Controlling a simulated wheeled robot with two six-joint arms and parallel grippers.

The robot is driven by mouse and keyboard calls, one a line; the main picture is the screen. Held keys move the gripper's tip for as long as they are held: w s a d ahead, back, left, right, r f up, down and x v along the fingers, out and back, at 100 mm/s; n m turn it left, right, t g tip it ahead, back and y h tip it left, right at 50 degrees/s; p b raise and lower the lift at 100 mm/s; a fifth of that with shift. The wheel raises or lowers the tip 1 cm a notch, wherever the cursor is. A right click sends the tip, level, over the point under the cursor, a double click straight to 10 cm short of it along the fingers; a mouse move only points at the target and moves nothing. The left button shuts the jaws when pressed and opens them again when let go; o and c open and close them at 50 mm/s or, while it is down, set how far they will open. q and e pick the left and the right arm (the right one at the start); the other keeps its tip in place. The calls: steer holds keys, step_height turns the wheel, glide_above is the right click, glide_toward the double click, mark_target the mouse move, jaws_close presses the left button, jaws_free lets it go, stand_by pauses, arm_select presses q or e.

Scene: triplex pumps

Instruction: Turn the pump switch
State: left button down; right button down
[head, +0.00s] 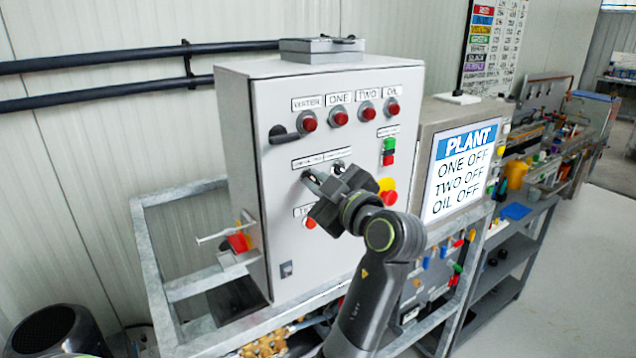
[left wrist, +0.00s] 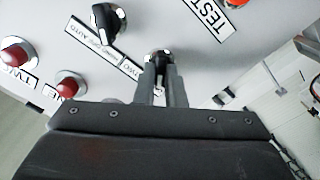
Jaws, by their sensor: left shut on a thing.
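A grey-white control cabinet (head: 262,160) has a row of black rotary switches on its front, below a row of red lamps. My left gripper (head: 312,180) is at the left switch of this row and partly hides it. In the left wrist view its fingers (left wrist: 163,84) are shut around a black switch knob (left wrist: 158,58). A second black knob (left wrist: 108,20) stands beside it, untouched; it also shows in the head view (head: 338,167). The label by the knobs is only partly readable. A screen (head: 464,170) reads PLANT, ONE OFF, TWO OFF, OIL OFF. My right gripper is not in view.
A black handle (head: 284,135) sticks out at upper left. Green and red buttons (head: 388,152) and a red mushroom button on yellow (head: 388,190) are close to my gripper. A metal frame (head: 170,285) surrounds the cabinet.

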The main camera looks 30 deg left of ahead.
arm_select(q)
steer(key=m, duration=0.4)
steer(key=shift+r, duration=0.15)
steer(key=shift+w+m+p, duration=0.15)
steer(key=shift+m+p, duration=0.4)
steer(key=shift+m, duration=1.05)
steer(key=c, duration=1.7)
jaws_free()
steer(key=shift+o, duration=1)
steer(key=shift+a, duration=0.1)
